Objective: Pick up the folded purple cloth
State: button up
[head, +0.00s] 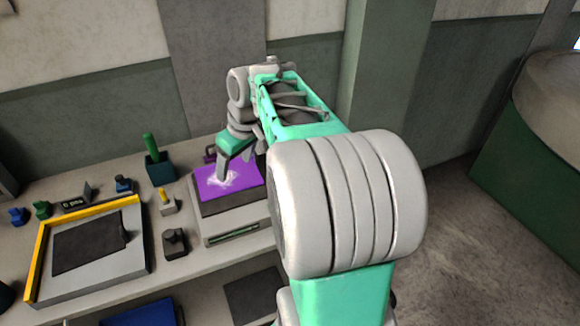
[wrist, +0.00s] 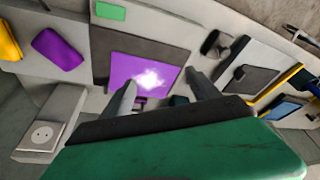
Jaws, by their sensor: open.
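A soft-edged purple bundle, which looks like the folded purple cloth (wrist: 58,48), lies on the grey bench at the left of the wrist view. I do not see it in the head view, where my arm covers part of the bench. My gripper (wrist: 160,78) is open and empty, with its fingers apart. It is over a flat purple sheet with a white shiny patch (wrist: 125,70), to the right of the bundle in the wrist view. That sheet also shows in the head view (head: 245,178), partly behind my gripper.
The sheet lies on a dark pad on a grey device (head: 232,226). A yellow-edged tray (head: 38,262) with a dark sheet stands at left. A dark knobbed block (head: 175,243) and teal holder (head: 160,168) stand between. A yellow object (wrist: 8,42) is beside the bundle.

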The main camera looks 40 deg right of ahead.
jog(key=shift+o, duration=1.4)
jog(key=w+d+f, duration=0.1)
jog(key=d+f, duration=0.1)
jog(key=d, duration=0.6)
jog(key=w+d+f+n, duration=0.1)
jog(key=d+f, duration=0.1)
jog(key=d, duration=0.6)
jog(key=shift+f+n+y, duration=0.2)
jog(key=shift+n+y, duration=0.1)
jog(key=shift+y, duration=0.1)
jog(key=shift+n, duration=0.6)
jog(key=d+f, duration=0.1)
jog(key=d, duration=0.1)
jog(key=s+d+f, duration=0.1)
jog(key=d, duration=0.2)
jog(key=s+d+f, duration=0.1)
jog(key=d, duration=0.2)
jog(key=shift+s+d, duration=0.1)
jog(key=shift+s+d+f+t, duration=0.15)
jog(key=shift+d+f+t, duration=0.15)
jog(key=shift+d+f, duration=0.1)
jog(key=x, duration=0.3)
jog(key=p+x, duration=0.1)
jog(key=x, duration=0.3)
jog(key=shift+w+a, duration=0.15)
jog(key=shift+w, duration=0.1)
jog(key=shift+f, duration=0.15)
jog(key=shift+c, duration=0.3)
